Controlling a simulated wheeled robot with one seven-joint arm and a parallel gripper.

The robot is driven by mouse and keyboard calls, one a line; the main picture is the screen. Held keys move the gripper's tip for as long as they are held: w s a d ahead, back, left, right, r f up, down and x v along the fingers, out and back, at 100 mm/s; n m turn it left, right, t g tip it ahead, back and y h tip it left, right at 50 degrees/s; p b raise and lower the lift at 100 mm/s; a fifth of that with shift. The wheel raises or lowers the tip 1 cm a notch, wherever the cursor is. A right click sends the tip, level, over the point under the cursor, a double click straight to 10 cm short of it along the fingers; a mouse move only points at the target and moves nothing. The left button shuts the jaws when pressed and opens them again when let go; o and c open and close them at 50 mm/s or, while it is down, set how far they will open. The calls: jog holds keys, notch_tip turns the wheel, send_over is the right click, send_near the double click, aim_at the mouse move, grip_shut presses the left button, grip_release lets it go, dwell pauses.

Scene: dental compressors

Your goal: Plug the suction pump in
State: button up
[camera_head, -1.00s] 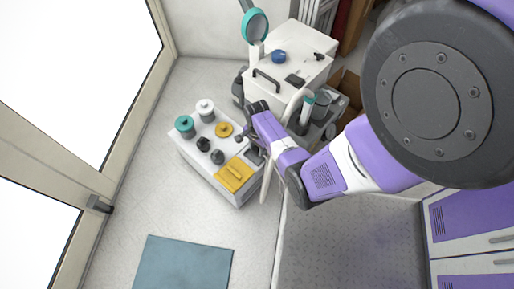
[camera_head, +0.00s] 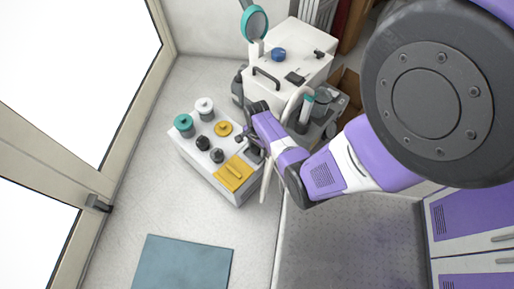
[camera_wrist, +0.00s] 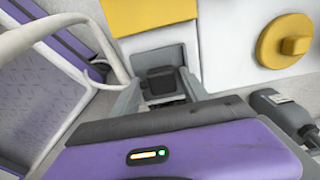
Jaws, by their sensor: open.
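My gripper (camera_head: 248,140) is open at the right edge of a low white unit (camera_head: 205,174) with several round knobs and a yellow panel (camera_head: 234,174). In the wrist view the two grey fingers (camera_wrist: 160,92) stand on either side of a dark block (camera_wrist: 162,79), beside the yellow panel (camera_wrist: 150,14). I cannot tell whether the block is a plug or a socket, or whether the fingers touch it. A pale hose (camera_wrist: 62,26) curves past the left finger. Which machine is the suction pump is not clear.
A taller white machine (camera_head: 290,72) with a black handle and blue knob stands behind. A grey cart with bottles (camera_head: 322,103) is right of my gripper. A blue-grey mat (camera_head: 184,264) lies on the floor in front. Purple-fronted cabinets (camera_head: 470,222) stand at right.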

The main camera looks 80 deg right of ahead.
notch_tip(320, 180, up, 8)
jog(key=p, duration=0.3)
jog(key=shift+f, duration=0.1)
dwell(0.5)
